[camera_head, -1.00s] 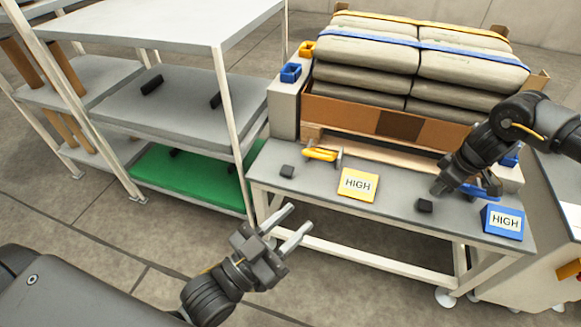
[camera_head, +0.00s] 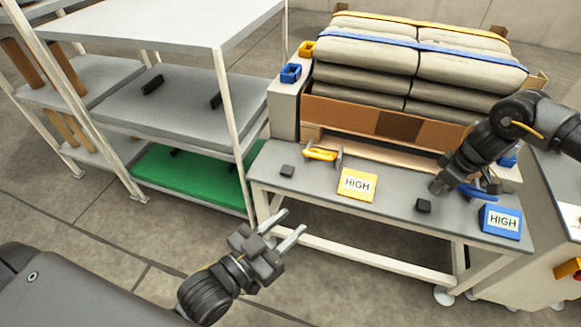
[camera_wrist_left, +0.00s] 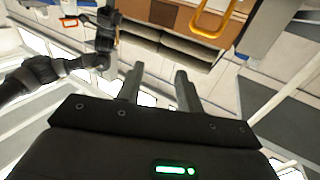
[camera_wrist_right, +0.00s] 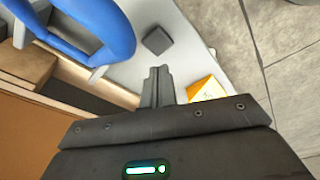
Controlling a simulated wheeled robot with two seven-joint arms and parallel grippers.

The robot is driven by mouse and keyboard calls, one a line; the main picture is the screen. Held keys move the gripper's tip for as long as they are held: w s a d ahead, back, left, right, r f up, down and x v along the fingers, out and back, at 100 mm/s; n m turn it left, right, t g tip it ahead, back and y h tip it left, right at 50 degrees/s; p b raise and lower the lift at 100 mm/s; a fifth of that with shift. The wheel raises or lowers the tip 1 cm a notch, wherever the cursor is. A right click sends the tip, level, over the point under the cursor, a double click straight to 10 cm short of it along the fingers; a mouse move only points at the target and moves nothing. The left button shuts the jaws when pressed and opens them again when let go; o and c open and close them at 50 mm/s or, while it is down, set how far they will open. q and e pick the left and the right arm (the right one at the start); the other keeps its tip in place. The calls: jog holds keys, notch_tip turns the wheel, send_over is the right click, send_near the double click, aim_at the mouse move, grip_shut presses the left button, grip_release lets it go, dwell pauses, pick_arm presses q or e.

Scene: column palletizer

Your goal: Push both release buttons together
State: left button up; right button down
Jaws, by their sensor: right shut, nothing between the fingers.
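Two small dark blocks, which may be the release buttons, stand on the grey table: a left one (camera_head: 287,171) near a yellow handle (camera_head: 320,154), and a right one (camera_head: 423,206) near a blue handle (camera_head: 478,192). My left gripper (camera_head: 290,222) is open and empty, in front of and below the table's front edge, apart from the left block. My right gripper (camera_head: 438,188) is shut and empty above the table, just behind the right block. In the right wrist view, the dark block (camera_wrist_right: 157,40) shows just beyond its closed fingertips, with the blue handle (camera_wrist_right: 100,40) beside it.
Yellow (camera_head: 358,184) and blue (camera_head: 502,221) HIGH signs stand along the table's front. A cardboard box (camera_head: 345,113) of strapped grey sacks (camera_head: 365,52) stands behind. A shelf rack (camera_head: 180,95) stands left. Open floor lies before the table.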

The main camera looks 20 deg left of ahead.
jog(key=shift+r+p, duration=0.35)
jog(key=shift+r, duration=0.15)
pick_arm(q)
jog(key=shift+a+f+n+g+y, duration=0.1)
jog(key=shift+a+f+g+y, duration=0.3)
jog(key=shift+f, duration=0.25)
jog(key=shift+a+f+n+g+y, duration=0.1)
jog(key=shift+a+f+g+y, duration=0.15)
jog(key=shift+f+g+y, duration=0.25)
jog(key=shift+a+f+n+g+y, duration=0.1)
jog(key=shift+a+f+g+y, duration=0.2)
jog(key=shift+f, duration=0.45)
